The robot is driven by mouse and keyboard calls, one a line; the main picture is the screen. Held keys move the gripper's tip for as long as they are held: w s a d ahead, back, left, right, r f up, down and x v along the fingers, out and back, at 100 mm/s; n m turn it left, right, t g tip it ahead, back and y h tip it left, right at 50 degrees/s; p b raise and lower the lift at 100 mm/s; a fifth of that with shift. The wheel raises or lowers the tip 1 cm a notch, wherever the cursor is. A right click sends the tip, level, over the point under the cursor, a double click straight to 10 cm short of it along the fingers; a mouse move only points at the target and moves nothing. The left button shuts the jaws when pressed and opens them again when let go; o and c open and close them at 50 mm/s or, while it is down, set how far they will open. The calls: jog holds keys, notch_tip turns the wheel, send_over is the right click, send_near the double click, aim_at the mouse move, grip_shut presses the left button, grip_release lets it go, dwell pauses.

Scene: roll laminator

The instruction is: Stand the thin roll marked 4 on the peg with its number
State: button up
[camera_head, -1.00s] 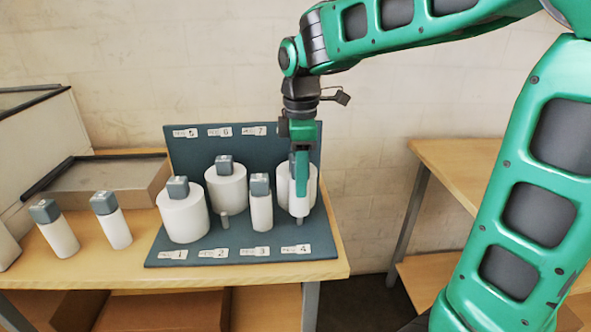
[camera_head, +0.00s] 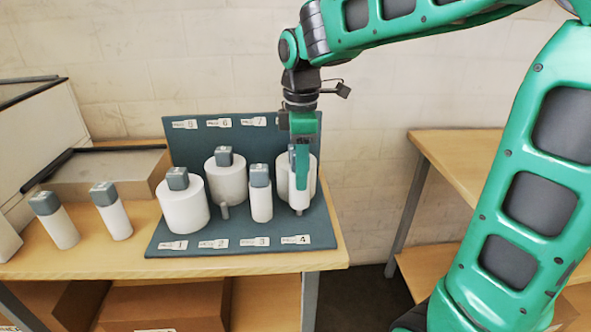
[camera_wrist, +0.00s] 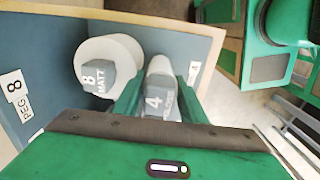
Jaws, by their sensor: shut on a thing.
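The thin white roll marked 4 (camera_head: 292,192) has a grey cap, whose 4 shows in the wrist view (camera_wrist: 156,102). My gripper (camera_head: 301,186) is shut on it and holds it upright over the front right of the dark board (camera_head: 235,245), behind the number 4 label (camera_head: 295,239). A short peg stub shows just under the roll's lower end. I cannot tell whether the roll is around the peg's top or just above it. The gripper partly hides the roll.
A thick roll marked 8 (camera_wrist: 118,52) stands close behind. A thin roll (camera_head: 261,203) stands to the left, on the number 3 spot. Peg 2 (camera_head: 225,212) is bare. Thick rolls (camera_head: 183,208) stand on the board; other thin rolls (camera_head: 115,220) stand on the table at left.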

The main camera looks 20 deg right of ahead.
jog(key=shift+f, duration=1.6)
jog(key=o, duration=1.2)
jog(key=shift+c, duration=0.2)
jog(key=shift+r, duration=0.15)
jog(key=shift+r, duration=3.9)
jog(key=s+d+f+m, duration=0.6)
jog(key=s+d+m, duration=0.2)
jog(key=s+m, duration=0.2)
jog(key=s+d+f+m, duration=0.6)
jog(key=s+d+m, duration=0.3)
jog(key=s, duration=0.4)
jog(key=shift+s+m, duration=0.15)
jog(key=shift+m, duration=0.75)
